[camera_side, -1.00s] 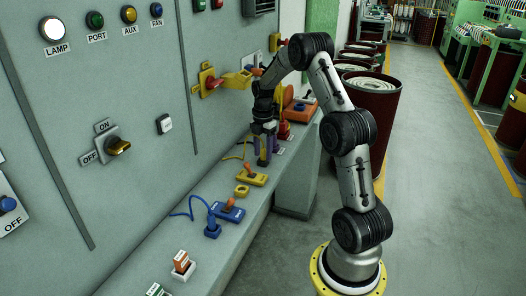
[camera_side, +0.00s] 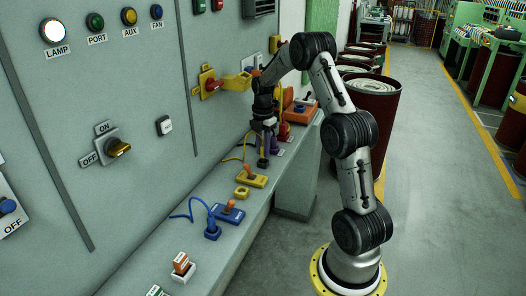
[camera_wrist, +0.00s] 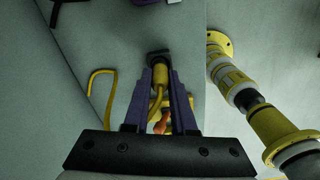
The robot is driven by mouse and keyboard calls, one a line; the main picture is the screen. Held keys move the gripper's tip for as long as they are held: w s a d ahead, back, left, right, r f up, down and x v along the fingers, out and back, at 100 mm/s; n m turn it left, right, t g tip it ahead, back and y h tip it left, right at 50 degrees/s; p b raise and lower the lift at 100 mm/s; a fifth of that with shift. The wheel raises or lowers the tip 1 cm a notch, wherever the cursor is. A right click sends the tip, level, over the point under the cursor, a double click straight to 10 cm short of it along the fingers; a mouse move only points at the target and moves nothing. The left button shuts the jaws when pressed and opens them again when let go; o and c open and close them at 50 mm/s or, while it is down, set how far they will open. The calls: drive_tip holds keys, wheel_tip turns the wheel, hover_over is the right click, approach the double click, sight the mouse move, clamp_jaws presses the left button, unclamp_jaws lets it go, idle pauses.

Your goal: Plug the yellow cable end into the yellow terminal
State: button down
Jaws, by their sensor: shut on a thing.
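My gripper (camera_wrist: 160,70) points down, its two purple fingers shut on the yellow cable end (camera_wrist: 160,78), which has a dark tip. In the side view my gripper (camera_side: 263,160) is low over the ledge, behind the yellow block with an orange lever (camera_side: 252,180); the cable end is hard to make out there. A small yellow socket (camera_side: 241,191) sits in front of that block, apart from my gripper. The yellow cable (camera_side: 234,157) curves on the left of my gripper; it also shows in the wrist view (camera_wrist: 98,82). Whether the tip touches the ledge cannot be told.
A blue block with an orange lever (camera_side: 228,213) and a blue plug (camera_side: 212,230) stand nearer on the ledge (camera_side: 150,240). A red-and-yellow wall switch (camera_side: 209,83) and a yellow box (camera_side: 237,82) jut from the panel. A red part (camera_side: 284,131) stands behind my gripper.

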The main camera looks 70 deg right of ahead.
sight(262, 148)
drive_tip(key=shift+r, duration=1.5)
drive_tip(key=shift+r, duration=0.25)
wheel_tip(262, 148, up, 9)
drive_tip(key=a+n, duration=0.6)
drive_tip(key=a, duration=1.1)
drive_tip(key=shift+f, duration=2.75)
drive_tip(key=shift+f, duration=2.9)
